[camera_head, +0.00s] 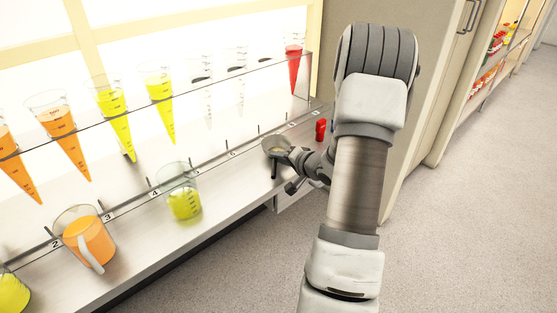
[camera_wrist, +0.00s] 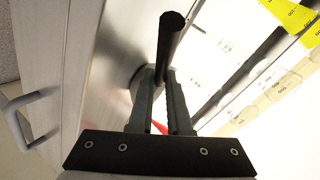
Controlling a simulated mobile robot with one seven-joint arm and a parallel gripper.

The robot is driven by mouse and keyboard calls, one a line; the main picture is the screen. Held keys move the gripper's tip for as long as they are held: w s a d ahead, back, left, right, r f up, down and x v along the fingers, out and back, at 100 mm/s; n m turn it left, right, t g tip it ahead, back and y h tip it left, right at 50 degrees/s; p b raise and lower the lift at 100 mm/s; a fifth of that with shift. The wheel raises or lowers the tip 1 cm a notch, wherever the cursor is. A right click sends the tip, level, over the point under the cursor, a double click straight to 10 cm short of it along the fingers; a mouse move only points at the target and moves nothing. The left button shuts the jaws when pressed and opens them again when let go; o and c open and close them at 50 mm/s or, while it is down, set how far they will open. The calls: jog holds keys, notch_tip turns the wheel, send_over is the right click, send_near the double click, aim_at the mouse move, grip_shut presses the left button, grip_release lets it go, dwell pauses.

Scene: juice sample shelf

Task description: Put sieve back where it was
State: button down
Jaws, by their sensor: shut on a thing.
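The sieve (camera_head: 274,142) shows in the head view as a small round metal bowl over the shelf, right of the glass with yellow-green juice. My gripper (camera_head: 290,158) is beside it, shut on its handle. In the wrist view the dark handle (camera_wrist: 170,38) sticks up between the two fingers of my gripper (camera_wrist: 161,75). A grey rounded piece, perhaps the sieve's bowl, shows just left of the fingers there. I cannot tell whether the sieve touches the shelf (camera_head: 222,196). My arm hides part of the shelf's right end.
A glass of yellow-green juice (camera_head: 184,204) and an orange jug (camera_head: 88,242) stand on the shelf, left of my gripper. Several juice cones hang in the rack above, with a red one (camera_head: 293,70) at right. A small red object (camera_head: 320,130) stands near the right end.

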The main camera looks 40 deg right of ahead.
jog(key=c, duration=0.9)
grip_release()
jog(key=shift+f, duration=0.1)
jog(key=shift+o, duration=0.2)
jog(key=shift+r, duration=0.2)
jog(key=p+v, duration=0.3)
jog(key=v, duration=0.9)
jog(key=shift+p, duration=0.4)
